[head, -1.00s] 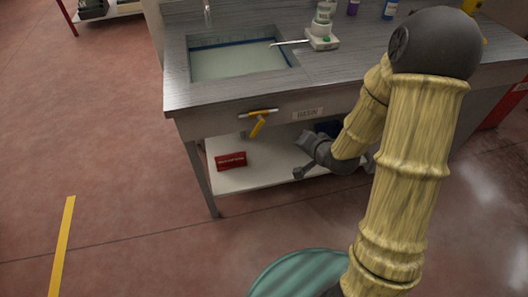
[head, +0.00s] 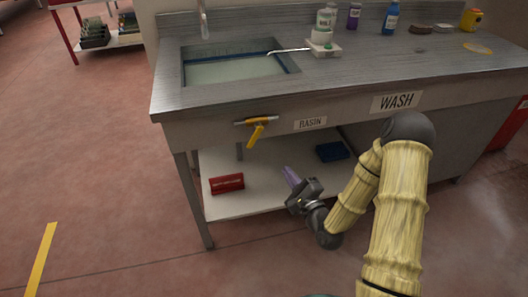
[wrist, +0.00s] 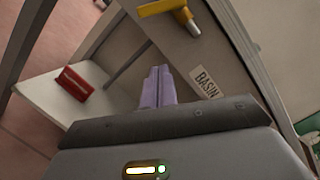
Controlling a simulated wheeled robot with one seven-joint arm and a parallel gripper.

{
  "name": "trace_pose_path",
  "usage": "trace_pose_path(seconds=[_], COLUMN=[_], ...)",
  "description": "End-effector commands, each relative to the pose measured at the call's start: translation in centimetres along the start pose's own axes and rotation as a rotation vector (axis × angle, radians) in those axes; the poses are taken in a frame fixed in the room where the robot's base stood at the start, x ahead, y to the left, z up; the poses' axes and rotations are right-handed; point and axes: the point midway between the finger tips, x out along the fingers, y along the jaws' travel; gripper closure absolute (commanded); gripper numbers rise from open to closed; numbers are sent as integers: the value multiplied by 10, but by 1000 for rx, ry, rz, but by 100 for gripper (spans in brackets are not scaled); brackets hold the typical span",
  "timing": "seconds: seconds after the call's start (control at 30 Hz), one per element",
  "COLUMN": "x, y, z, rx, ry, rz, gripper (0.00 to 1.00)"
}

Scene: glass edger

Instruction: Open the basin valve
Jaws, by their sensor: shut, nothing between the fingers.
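The basin valve is a yellow lever handle (head: 256,134) on a short pipe on the front panel of the wash bench, left of the BASIN label (head: 310,123). The handle hangs downward, tilted, crosswise to the pipe. It also shows at the top of the wrist view (wrist: 186,18). The basin (head: 235,70) above holds pale liquid. My gripper (head: 291,176) is shut and empty, in front of the bench, below and right of the valve and apart from it. Its purple fingers are together in the wrist view (wrist: 158,88).
A red box (head: 227,184) and a dark blue box (head: 332,152) lie on the white lower shelf (head: 265,195). A bench leg (head: 193,205) stands at the left. The floor to the left is clear.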

Motion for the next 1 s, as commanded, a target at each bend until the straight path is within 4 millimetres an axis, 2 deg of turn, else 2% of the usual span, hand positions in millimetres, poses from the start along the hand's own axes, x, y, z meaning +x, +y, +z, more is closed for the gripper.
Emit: trace_pose_path(seconds=[0.17,0.27,0.73,0.9,1.0], x=[8,20,102,107,109], y=[0,0,1,1,1], z=[0,1,1,27,35], rx=[-4,-5,-6,-3,-3], ry=[-2,-4,-3,-4,-1], rz=[0,0,-1,2,2], gripper=[100,100,100,100,100])
